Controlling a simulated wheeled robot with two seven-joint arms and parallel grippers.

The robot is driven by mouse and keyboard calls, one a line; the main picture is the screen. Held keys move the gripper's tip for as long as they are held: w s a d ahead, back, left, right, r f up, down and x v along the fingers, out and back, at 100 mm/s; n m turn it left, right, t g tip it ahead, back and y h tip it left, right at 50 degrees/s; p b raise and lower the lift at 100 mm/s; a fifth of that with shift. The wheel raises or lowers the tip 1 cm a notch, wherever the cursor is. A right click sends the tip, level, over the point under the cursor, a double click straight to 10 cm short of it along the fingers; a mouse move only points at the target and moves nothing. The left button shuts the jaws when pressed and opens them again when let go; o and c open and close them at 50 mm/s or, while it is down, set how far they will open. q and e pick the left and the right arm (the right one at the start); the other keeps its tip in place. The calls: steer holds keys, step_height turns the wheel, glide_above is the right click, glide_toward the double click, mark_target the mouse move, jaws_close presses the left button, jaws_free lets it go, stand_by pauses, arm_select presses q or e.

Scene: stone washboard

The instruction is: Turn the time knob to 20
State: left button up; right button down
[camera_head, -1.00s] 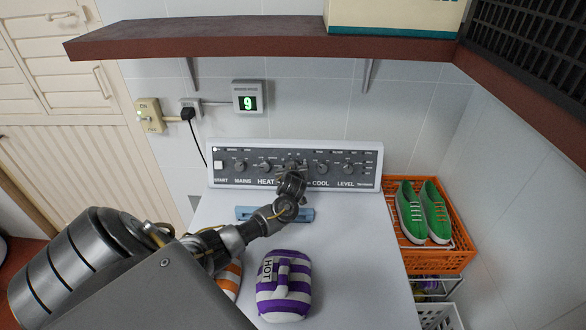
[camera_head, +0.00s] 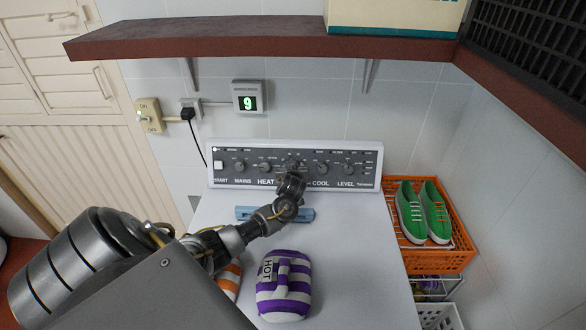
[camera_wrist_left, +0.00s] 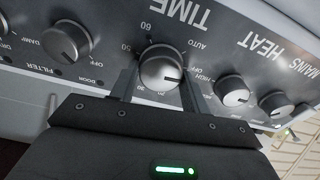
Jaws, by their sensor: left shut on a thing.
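The time knob (camera_wrist_left: 160,68) is a round grey dial under the large TIME lettering in the left wrist view. My left gripper (camera_wrist_left: 160,88) is shut on it, with one dark finger at each side. In the head view my left gripper (camera_head: 293,173) reaches the middle of the control panel (camera_head: 215,180) and hides much of the knob. My right gripper is not in view.
Neighbouring heat (camera_wrist_left: 232,90) and mains (camera_wrist_left: 276,104) knobs sit close to the gripper, with another knob (camera_wrist_left: 66,40) on the other side. A purple striped HOT item (camera_head: 285,290) lies on the white top. A brown shelf (camera_head: 230,38) hangs above.

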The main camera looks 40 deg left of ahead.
arm_select(q)
steer(key=m, duration=0.8)
steer(key=shift+d+f+h, duration=0.1)
steer(key=shift+h, duration=0.2)
steer(key=m, duration=0.7)
steer(key=shift+f, duration=0.1)
steer(key=shift+d, duration=0.1)
steer(key=o, duration=1)
steer(key=shift+w, duration=0.1)
